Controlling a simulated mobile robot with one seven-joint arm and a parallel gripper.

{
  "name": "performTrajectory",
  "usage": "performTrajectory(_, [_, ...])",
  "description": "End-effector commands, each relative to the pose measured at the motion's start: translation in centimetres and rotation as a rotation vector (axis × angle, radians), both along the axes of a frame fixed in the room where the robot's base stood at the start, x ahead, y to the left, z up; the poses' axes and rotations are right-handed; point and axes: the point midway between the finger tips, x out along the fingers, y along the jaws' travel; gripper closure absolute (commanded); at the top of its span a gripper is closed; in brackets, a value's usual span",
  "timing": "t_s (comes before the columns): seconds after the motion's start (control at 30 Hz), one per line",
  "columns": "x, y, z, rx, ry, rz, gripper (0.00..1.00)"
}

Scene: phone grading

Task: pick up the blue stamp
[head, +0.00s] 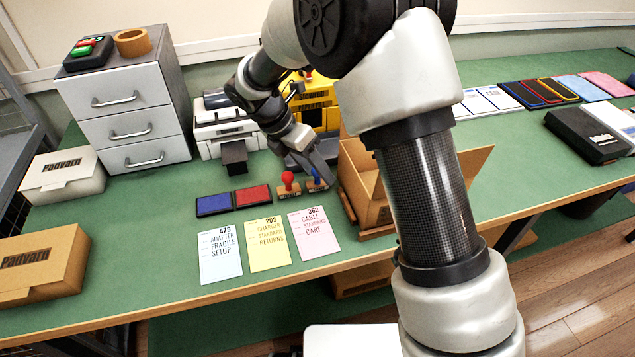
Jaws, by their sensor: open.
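The blue stamp (316,177) stands upright on the green table, just right of the red stamp (288,181). Both have round-topped handles on brown bases. My gripper (318,172) is open and reaches down from the upper left, with its fingers at the blue stamp's handle. The fingers partly cover the stamp. I cannot tell whether they touch it.
A blue ink pad (214,205) and a red ink pad (253,196) lie left of the stamps. Three printed cards, the middle one yellow (268,244), lie in front. An open cardboard box (362,185) stands close on the right. A grey printer (222,128) stands behind.

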Motion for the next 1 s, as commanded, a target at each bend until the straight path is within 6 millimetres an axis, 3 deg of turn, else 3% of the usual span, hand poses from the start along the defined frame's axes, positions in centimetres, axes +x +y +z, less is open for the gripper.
performTrajectory(0.27, [0.1, -0.2, -0.5, 0.001, -0.002, 0.000, 0.56])
performTrajectory(0.53, [0.0, -0.2, -0.5, 0.001, -0.002, 0.000, 1.00])
performTrajectory(0.83, [0.0, -0.2, -0.3, 0.001, -0.001, 0.000, 1.00])
performTrajectory(1.0, [0.1, -0.2, 1.8, 0.003, -0.003, 0.001, 1.00])
